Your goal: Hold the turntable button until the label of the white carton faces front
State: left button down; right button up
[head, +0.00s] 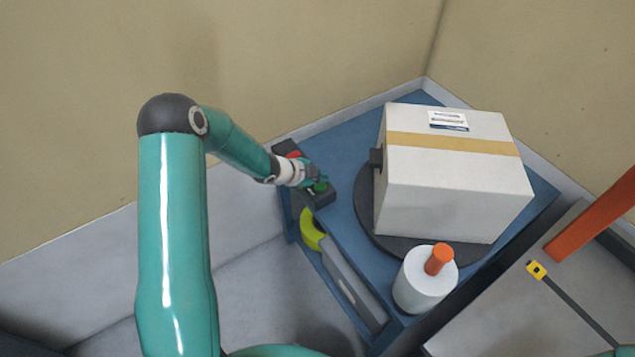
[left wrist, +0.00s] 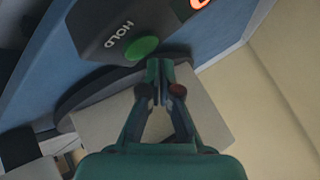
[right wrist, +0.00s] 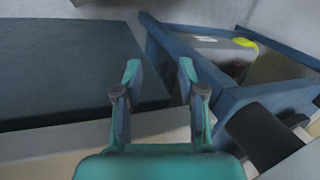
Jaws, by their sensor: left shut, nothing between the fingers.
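The white carton (head: 455,180) sits on the dark round turntable (head: 365,218), with a tan tape band. A white label with printed lines (head: 448,121) shows near its far upper edge. A small dark block (head: 376,159) is on its left side. My left gripper (head: 319,181) is shut and empty at the control box, over the green button (head: 320,187). In the left wrist view, the green button (left wrist: 142,47) is beside the word HOLD, close to the fingertips; contact cannot be told. My right gripper (right wrist: 160,72) is open and empty.
A white cylinder (head: 424,285) with an orange top stands at the blue table's front corner. A yellow-green curved part (head: 312,230) is at the left edge. An orange bar (head: 595,215) is at right.

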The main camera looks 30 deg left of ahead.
aim_at(319, 187)
pick_arm(q)
jog(key=shift+f, duration=0.15)
jog(key=shift+s+f+b, duration=0.2)
jog(key=shift+b, duration=0.2)
jog(key=shift+f+b, duration=0.4)
jog(key=shift+f, duration=0.05)
dwell(0.4)
jog(key=shift+r, duration=0.1)
dwell(1.6)
jog(key=shift+r+p, duration=0.75)
jog(key=shift+p, duration=0.1)
notch_tip(319, 187, up, 5)
jog(key=p, duration=0.4)
jog(key=shift+p, duration=0.4)
